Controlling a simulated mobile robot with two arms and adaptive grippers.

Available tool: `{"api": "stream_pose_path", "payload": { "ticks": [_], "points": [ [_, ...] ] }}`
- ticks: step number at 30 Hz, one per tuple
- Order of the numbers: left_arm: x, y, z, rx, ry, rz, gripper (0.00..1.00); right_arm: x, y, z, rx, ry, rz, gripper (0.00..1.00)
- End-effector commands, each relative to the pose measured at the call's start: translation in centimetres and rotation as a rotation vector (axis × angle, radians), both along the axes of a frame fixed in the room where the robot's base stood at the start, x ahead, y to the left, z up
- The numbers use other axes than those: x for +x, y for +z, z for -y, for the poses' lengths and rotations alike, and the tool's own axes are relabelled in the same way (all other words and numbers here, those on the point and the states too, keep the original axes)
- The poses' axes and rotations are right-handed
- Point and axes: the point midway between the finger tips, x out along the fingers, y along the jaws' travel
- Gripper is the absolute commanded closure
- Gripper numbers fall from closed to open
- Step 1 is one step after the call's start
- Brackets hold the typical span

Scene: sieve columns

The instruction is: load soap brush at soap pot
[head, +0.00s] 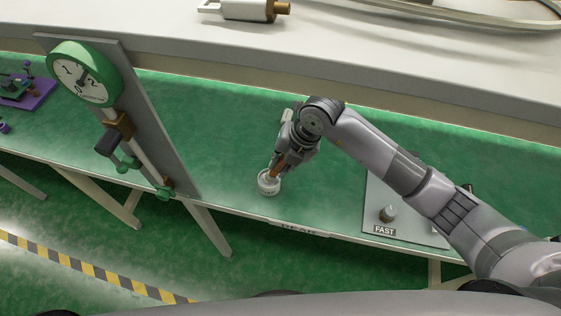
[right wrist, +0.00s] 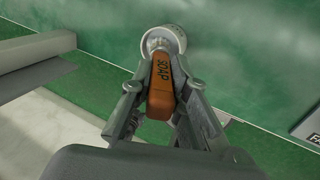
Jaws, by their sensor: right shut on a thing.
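The soap brush (right wrist: 161,88) has an orange-brown handle marked SOAP. My right gripper (right wrist: 158,95) is shut on this handle. The soap pot (right wrist: 167,33) is a small white round pot on the green table top. The brush's far end is at the pot's mouth in the right wrist view; how deep it sits inside I cannot tell. In the head view the pot (head: 269,184) stands near the table's front edge, with my right gripper (head: 280,167) just above it. The brush (head: 274,170) is mostly hidden by the fingers there. My left gripper is not in view.
A grey upright panel with a green-rimmed dial (head: 84,74) stands left of the pot. A grey plate with a knob and a FAST label (head: 384,230) lies to the right. A purple base (head: 32,95) is at far left. The green table (head: 225,130) between panel and pot is clear.

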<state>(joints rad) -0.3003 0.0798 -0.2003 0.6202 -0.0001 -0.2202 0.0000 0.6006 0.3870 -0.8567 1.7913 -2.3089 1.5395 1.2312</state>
Motion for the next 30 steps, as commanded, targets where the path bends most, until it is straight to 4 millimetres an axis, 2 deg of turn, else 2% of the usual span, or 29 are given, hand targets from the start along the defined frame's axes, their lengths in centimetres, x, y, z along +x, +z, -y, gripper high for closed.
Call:
{"api": "stream_pose_path", "payload": {
  "ticks": [18, 30],
  "points": [
    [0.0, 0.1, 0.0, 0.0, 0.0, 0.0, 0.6, -0.1, -0.1, 0.0, -0.002, 0.0, -0.003, 1.0],
    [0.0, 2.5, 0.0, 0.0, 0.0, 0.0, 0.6, 0.0, 3.0, 0.0, -0.002, 0.001, -0.001, 1.0]
  ]
}}
